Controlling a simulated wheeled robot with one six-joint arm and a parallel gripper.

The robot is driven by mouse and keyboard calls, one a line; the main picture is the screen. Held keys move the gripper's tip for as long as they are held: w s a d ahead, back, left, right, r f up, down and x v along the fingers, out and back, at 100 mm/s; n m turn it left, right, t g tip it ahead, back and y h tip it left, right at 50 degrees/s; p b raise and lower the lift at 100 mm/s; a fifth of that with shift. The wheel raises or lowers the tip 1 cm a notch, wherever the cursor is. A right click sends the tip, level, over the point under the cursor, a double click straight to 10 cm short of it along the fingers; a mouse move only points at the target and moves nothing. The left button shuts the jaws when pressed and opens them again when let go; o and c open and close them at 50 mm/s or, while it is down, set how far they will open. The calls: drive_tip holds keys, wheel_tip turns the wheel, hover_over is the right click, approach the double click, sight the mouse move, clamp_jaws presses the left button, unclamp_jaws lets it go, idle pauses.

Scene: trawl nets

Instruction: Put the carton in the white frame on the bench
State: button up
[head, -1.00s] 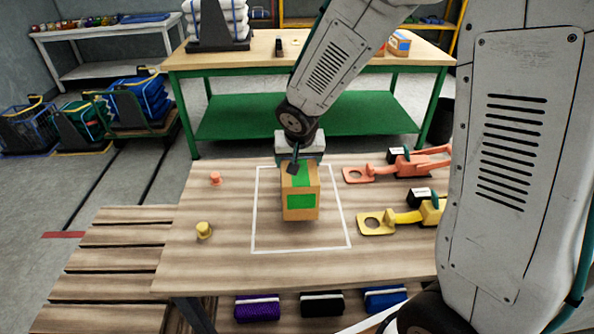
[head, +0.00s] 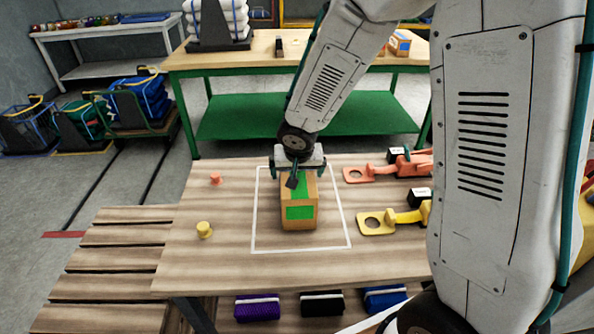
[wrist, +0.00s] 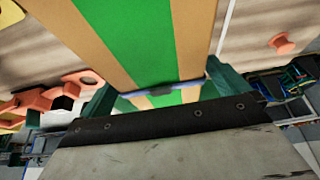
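The carton (head: 299,213), brown with green panels, stands upright inside the white frame (head: 343,215) marked on the wooden bench (head: 215,265). Its base appears to rest on the bench, with bare wood between it and the frame lines. My gripper (head: 297,169) is above the carton's far end, with its fingers spread to either side, a little wider than the carton. In the wrist view the carton's green-striped top (wrist: 140,40) lies between the fingers (wrist: 160,82). The fingers look open, though any small gap along the carton's sides is hard to see.
A coral peg (head: 215,178) and a yellow peg (head: 204,230) stand left of the frame. Coral (head: 358,174) and yellow (head: 376,222) tools lie to its right. A green-framed table (head: 300,112) stands behind.

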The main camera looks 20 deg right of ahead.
drive_tip(key=shift+r, duration=0.1)
drive_tip(key=v, duration=1.1)
drive_tip(key=shift+w, duration=0.1)
drive_tip(key=s+d+r+n+g, duration=0.1)
drive_tip(key=s+r, duration=0.2)
drive_tip(key=s, duration=0.5)
drive_tip(key=s+d+r+n+g+y, duration=0.1)
drive_tip(key=s+d+r, duration=0.1)
drive_tip(key=s, duration=0.7)
drive_tip(key=s+d+r+n+g, duration=0.1)
drive_tip(key=s+r, duration=0.4)
drive_tip(key=s, duration=0.4)
drive_tip(key=shift+d+n, duration=0.2)
drive_tip(key=shift+n, duration=0.1)
drive_tip(key=shift+r, duration=0.1)
